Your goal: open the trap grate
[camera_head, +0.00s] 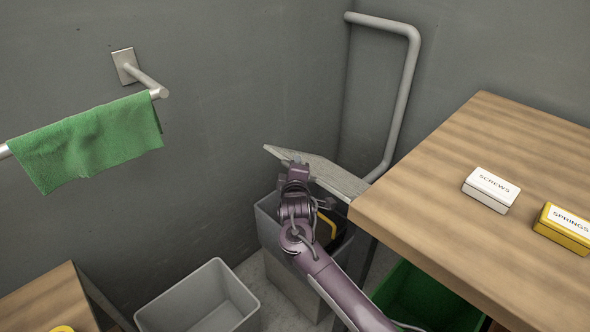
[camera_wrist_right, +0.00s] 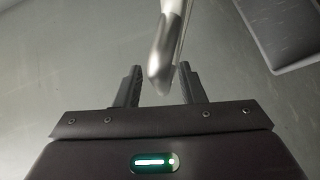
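A flat grey panel (camera_head: 335,178), which may be the trap grate, sits tilted above a grey bin (camera_head: 268,228), beside the table's left corner. I cannot be sure that it is the grate. My right arm comes in from the lower right, and my right gripper (camera_head: 297,168) is at the panel's left part, mostly hidden by its own wrist. In the right wrist view my right gripper (camera_wrist_right: 158,85) has its fingers apart, with a smooth metal bar (camera_wrist_right: 165,55) reaching between them. Gaps show beside the bar; contact is unclear. My left gripper is out of view.
A wooden table (camera_head: 450,165) on the right holds a white SCREWS box (camera_head: 491,190) and a yellow SPRINGS box (camera_head: 566,228). A bent grey pipe (camera_head: 406,85) runs close behind the panel. A green towel (camera_head: 90,140) hangs left. An empty grey bin (camera_head: 200,300) stands below.

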